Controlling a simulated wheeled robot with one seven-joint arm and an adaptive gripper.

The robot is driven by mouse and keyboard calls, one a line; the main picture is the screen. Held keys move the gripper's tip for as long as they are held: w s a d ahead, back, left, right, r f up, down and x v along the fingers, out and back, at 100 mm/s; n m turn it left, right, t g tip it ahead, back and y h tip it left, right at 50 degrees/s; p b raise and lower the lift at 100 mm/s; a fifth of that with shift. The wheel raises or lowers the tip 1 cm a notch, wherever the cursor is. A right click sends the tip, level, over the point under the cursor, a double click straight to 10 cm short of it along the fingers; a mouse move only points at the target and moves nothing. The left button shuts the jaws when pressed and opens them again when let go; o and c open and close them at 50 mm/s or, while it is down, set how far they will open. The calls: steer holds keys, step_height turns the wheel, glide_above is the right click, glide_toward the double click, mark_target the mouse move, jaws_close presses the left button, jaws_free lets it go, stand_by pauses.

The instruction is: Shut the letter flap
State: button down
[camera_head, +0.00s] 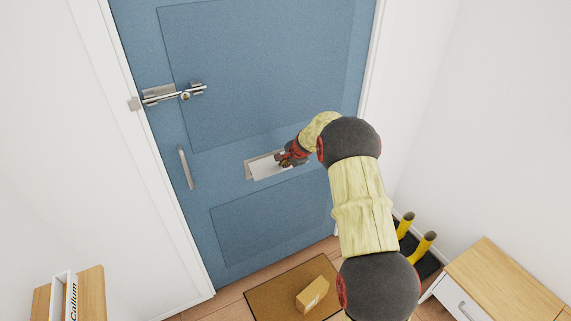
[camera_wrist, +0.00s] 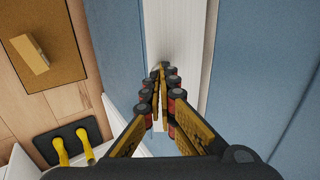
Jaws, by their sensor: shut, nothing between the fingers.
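The letter flap (camera_head: 267,168) is a pale plate in the middle of the blue door (camera_head: 258,85). It seems to stand out from its frame, with a gap along its upper edge, but the angle is hard to judge. My gripper (camera_head: 286,160) is at the right part of the flap and hides that end. In the wrist view my gripper (camera_wrist: 163,72) is shut and empty, with its fingertips over the white flap (camera_wrist: 172,30). I cannot tell whether the fingertips touch it.
A metal bolt (camera_head: 172,94) and a pull handle (camera_head: 185,167) are on the door's left side. A cardboard box (camera_head: 312,294) lies on the brown doormat (camera_head: 268,301). Yellow boots (camera_head: 424,245) and a wooden cabinet (camera_head: 505,280) stand at right.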

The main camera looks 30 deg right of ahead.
steer(key=shift+f, duration=0.4)
step_height(320, 180, down, 6)
steer(key=w+b, duration=0.2)
steer(key=b, duration=0.1)
steer(key=shift+w+f, duration=0.15)
steer(key=shift+w, duration=0.1)
stand_by(0.3)
stand_by(0.7)
